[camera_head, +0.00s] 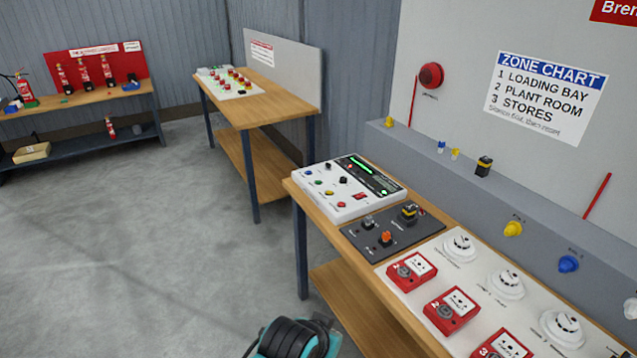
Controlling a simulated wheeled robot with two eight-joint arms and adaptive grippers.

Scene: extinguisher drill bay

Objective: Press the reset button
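A white control panel (345,185) lies on the near bench at centre right. Its left side carries a column of small round buttons: a blue button (308,173), a green button (318,182), a yellow button (329,193) and a red button (341,204). Black knobs (343,180) and a red rectangular part (359,196) sit beside them. A dark strip with green lights (362,167) runs along the right side. The labels are too small to read, so I cannot tell which is the reset button. Neither gripper can be made out in this view.
A dark plate (375,243) with switches adjoins the panel. Red call points (452,309) and white detectors (507,284) line the near bench. A zone chart (545,100) hangs behind. Another bench (265,110) and an extinguisher bench (80,98) stand farther back. Floor at left is clear.

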